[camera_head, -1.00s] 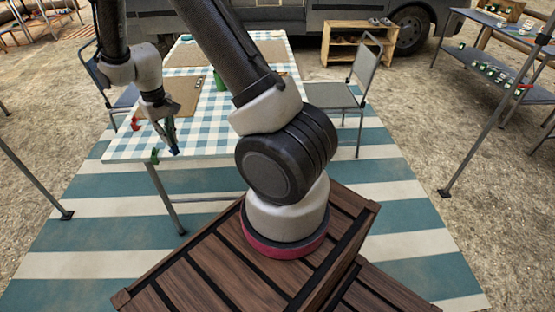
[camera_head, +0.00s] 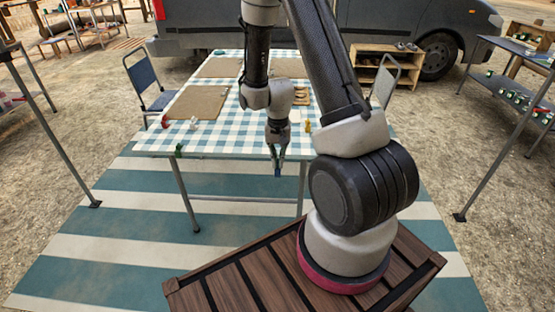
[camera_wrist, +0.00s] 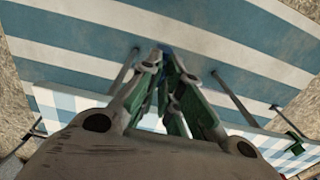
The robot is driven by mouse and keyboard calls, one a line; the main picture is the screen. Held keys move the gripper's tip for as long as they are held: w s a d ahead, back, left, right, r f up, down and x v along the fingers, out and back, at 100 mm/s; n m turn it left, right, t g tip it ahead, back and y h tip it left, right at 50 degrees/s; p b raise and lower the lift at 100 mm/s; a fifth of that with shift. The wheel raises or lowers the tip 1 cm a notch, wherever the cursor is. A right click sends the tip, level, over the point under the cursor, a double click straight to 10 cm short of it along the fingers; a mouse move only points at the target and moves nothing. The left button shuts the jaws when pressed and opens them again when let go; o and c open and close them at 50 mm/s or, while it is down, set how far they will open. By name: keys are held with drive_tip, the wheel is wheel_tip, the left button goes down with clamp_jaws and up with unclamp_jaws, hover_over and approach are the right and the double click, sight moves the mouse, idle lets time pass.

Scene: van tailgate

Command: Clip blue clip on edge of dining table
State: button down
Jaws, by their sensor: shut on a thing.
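The dining table (camera_head: 225,142) has a blue-and-white checked cloth. My gripper (camera_head: 277,168) is at the near edge, toward the right corner in the head view. It points down and is shut on the blue clip (camera_head: 277,172), which shows as a small blue patch at the fingertips. In the wrist view my gripper (camera_wrist: 166,62) has its fingertips together, with the blue clip (camera_wrist: 166,48) just beyond them and mostly hidden. The tips appear out over the striped mat, beside the table edge; whether the clip touches the edge I cannot tell.
A green clip (camera_head: 179,150) sits on the near edge to the left. A red item (camera_head: 165,122), a white item (camera_head: 194,122) and a yellow item (camera_head: 308,127) are on the table. Chairs (camera_head: 150,88) stand at the sides. The striped mat (camera_head: 130,215) in front is clear.

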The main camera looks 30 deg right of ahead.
drive_tip(key=shift+w+d+f, duration=0.35)
drive_tip(key=shift+w+d, duration=0.25)
drive_tip(key=shift+w, duration=0.35)
drive_tip(key=shift+w+d+f, duration=0.35)
drive_tip(key=shift+w+d, duration=0.2)
drive_tip(key=shift+w, duration=0.35)
drive_tip(key=shift+w+d+f, duration=0.35)
drive_tip(key=shift+w+d, duration=0.25)
drive_tip(key=shift+w, duration=0.35)
drive_tip(key=shift+w+d, duration=0.2)
drive_tip(key=shift+w, duration=0.05)
drive_tip(key=shift+w+d, duration=0.3)
drive_tip(key=shift+w, duration=0.1)
drive_tip(key=shift+w+d, duration=0.3)
drive_tip(key=shift+w, duration=0.15)
drive_tip(key=shift+w+d, duration=0.15)
drive_tip(key=shift+w, duration=0.15)
drive_tip(key=shift+w+d, duration=0.15)
drive_tip(key=shift+w, duration=0.05)
drive_tip(key=shift+w+d, duration=0.25)
drive_tip(key=shift+w, duration=0.05)
